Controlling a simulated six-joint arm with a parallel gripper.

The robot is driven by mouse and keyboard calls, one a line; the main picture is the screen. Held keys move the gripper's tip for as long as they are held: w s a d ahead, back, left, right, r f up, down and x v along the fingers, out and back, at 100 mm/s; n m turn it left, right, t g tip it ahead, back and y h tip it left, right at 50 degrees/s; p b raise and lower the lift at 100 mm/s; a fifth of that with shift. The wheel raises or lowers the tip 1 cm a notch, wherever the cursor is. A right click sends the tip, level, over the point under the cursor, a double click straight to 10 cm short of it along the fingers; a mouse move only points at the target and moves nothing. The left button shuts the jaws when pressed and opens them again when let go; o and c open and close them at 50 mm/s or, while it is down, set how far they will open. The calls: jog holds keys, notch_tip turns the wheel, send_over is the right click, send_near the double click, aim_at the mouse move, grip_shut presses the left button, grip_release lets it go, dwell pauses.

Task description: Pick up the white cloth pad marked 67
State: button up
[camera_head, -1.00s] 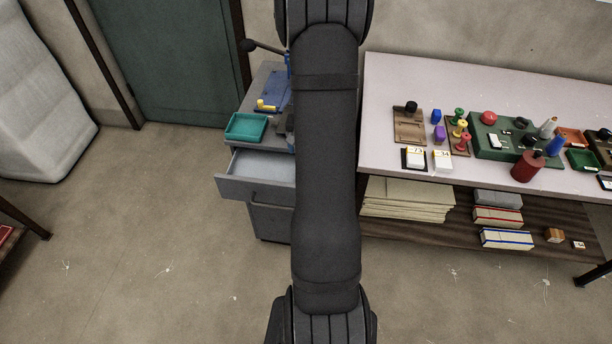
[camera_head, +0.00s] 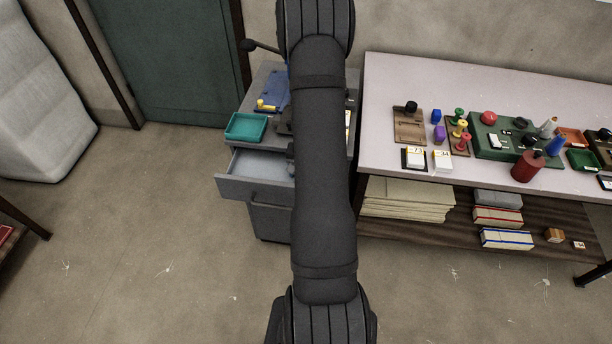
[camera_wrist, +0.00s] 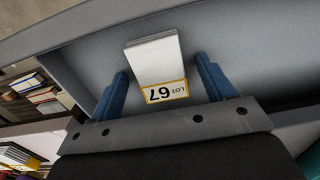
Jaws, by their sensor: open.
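The white cloth pad marked 67 (camera_wrist: 153,60) shows in the wrist view, with a yellow-edged label reading "LOT 67" upside down in the picture. It lies inside a grey drawer. My gripper (camera_wrist: 164,82) has its two blue fingers apart, one on each side of the pad's labelled end, and it holds nothing. I cannot tell how far above the pad the fingertips are. In the head view the open drawer (camera_head: 252,166) shows at the front of a grey cabinet; my arm hides its right part, and the pad is not visible there.
The drawer's grey walls stand close around my gripper. A teal tray (camera_head: 246,127) sits on the cabinet top. A table (camera_head: 400,80) to the right carries white pads marked 73 (camera_head: 415,157) and 34 (camera_head: 442,161), and several coloured pieces.

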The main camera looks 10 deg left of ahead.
jog(key=c, duration=1.1)
jog(key=shift+o, duration=0.2)
jog(key=shift+r, duration=0.1)
